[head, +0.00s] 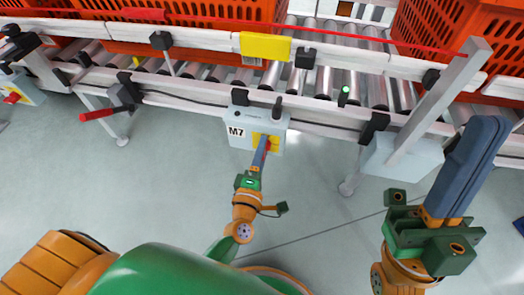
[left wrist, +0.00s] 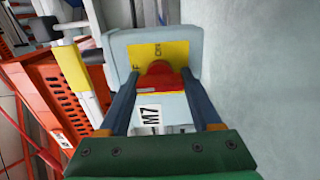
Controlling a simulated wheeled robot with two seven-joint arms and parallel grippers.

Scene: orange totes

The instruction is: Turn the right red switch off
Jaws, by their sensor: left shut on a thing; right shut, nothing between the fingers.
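The right red switch (head: 268,145) is on a yellow plate on the grey M7 box (head: 240,116), which hangs from the conveyor's front rail. In the left wrist view the red switch (left wrist: 156,72) sits between the blue fingers of my left gripper (left wrist: 158,80). My left gripper (head: 264,148) is shut on the switch and hides part of it in the head view. My right gripper (head: 488,125) is shut and empty, raised at the right, away from the switch. Another red switch (head: 12,98) shows on a box at the far left.
The roller conveyor (head: 325,60) runs across the top with orange totes (head: 200,35) on it. A grey post (head: 440,95) rises near my right gripper. The floor (head: 130,190) in front is mostly clear.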

